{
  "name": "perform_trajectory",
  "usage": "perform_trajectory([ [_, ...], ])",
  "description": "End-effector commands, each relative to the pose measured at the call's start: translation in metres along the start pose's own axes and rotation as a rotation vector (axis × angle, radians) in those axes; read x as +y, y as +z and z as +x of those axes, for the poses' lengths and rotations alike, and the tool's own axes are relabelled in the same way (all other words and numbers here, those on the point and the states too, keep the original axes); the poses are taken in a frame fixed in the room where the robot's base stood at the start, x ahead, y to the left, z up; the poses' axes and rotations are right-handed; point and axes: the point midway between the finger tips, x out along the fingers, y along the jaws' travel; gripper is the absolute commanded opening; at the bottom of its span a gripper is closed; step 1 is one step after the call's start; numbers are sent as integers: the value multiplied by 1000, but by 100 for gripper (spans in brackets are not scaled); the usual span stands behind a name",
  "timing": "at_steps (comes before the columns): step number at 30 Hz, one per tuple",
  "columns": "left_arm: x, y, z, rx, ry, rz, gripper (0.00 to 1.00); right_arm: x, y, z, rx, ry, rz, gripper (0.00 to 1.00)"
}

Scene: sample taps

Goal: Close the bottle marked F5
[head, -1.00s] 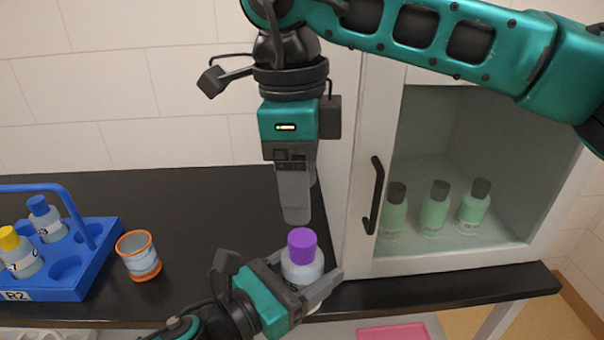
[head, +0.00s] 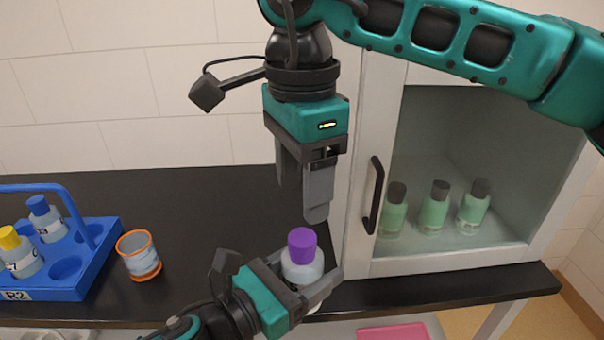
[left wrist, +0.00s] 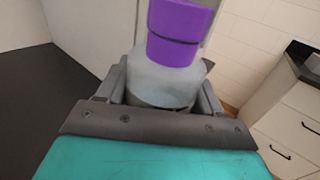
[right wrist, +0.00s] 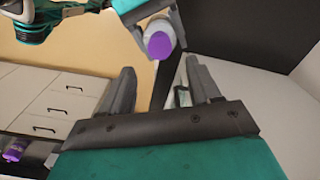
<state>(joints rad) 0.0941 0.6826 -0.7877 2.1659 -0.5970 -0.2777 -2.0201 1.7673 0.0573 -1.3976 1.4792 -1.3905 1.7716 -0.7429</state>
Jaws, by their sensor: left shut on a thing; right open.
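A pale bottle (head: 303,268) with a purple cap (head: 302,245) is upright between the fingers of my left gripper (head: 312,283), which is shut on it near the counter's front edge. The left wrist view shows the purple cap (left wrist: 178,30) seated on the bottle's neck; no F5 mark is readable. My right gripper (head: 303,205) points down above the bottle, open and empty, apart from the cap. The right wrist view shows the purple cap (right wrist: 159,45) beyond my open right fingers (right wrist: 160,95).
A blue rack (head: 60,292) with blue-capped and yellow-capped bottles stands at the left. An orange-rimmed cup (head: 139,257) stands beside it. A cabinet (head: 350,200) with a black handle (head: 374,195) and several green bottles (head: 434,207) inside is close on the right.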

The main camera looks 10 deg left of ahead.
Motion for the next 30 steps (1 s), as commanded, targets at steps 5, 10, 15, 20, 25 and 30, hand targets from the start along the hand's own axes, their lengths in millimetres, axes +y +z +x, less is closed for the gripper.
perform_trajectory([
  [5,0,0,0,-1,0,0,0,1,0,27,-1,3,0,62],
  [10,0,1,0,-1,0,0,0,1,0,53,-2,2,1,62],
  [15,0,1,0,-1,0,0,0,0,0,69,-1,-1,2,62],
  [20,0,1,0,-1,0,0,0,1,0,74,-1,-1,2,62],
  [25,0,1,0,-1,0,0,0,0,0,73,-1,-2,2,62],
  [30,0,1,0,-1,0,0,0,0,0,73,-1,-2,2,50],
])
